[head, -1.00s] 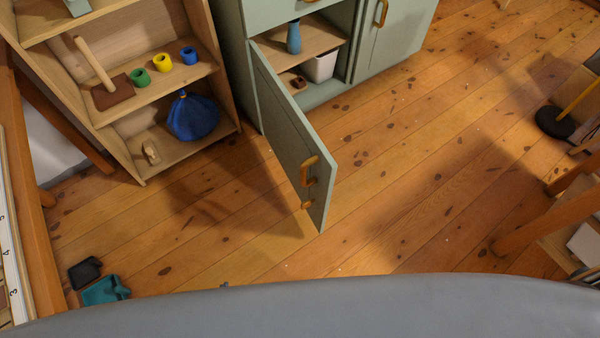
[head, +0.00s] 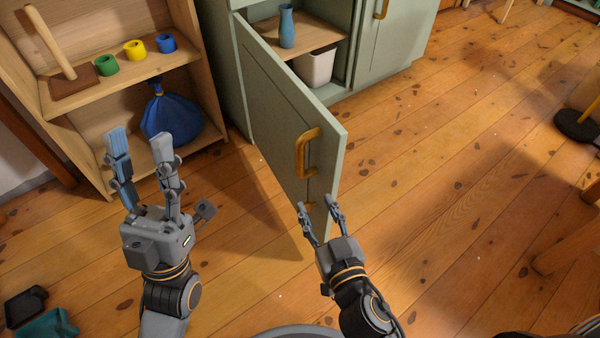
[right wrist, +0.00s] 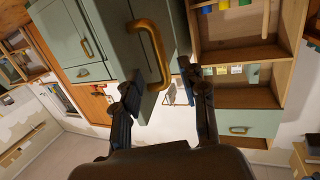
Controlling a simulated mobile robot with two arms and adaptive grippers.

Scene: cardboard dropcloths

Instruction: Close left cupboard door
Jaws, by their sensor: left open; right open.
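The left cupboard door (head: 275,105) is a pale green panel standing wide open, swung out over the floor. Its orange handle (head: 303,155) is near the free edge; the handle also shows large in the right wrist view (right wrist: 153,48). My right gripper (head: 316,206) is open by the door's lower free corner, partly covering it. In the right wrist view the door (right wrist: 115,28) is close to the open fingers (right wrist: 163,92); I cannot tell whether they touch. My left gripper (head: 140,143) is open and empty, left of the door, in front of the shelf.
Inside the cupboard are a blue vase (head: 287,26) and a white bin (head: 317,66). The wooden shelf (head: 95,92) at left holds coloured rings and a blue bag (head: 170,122). A teal dustpan (head: 45,325) lies at lower left.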

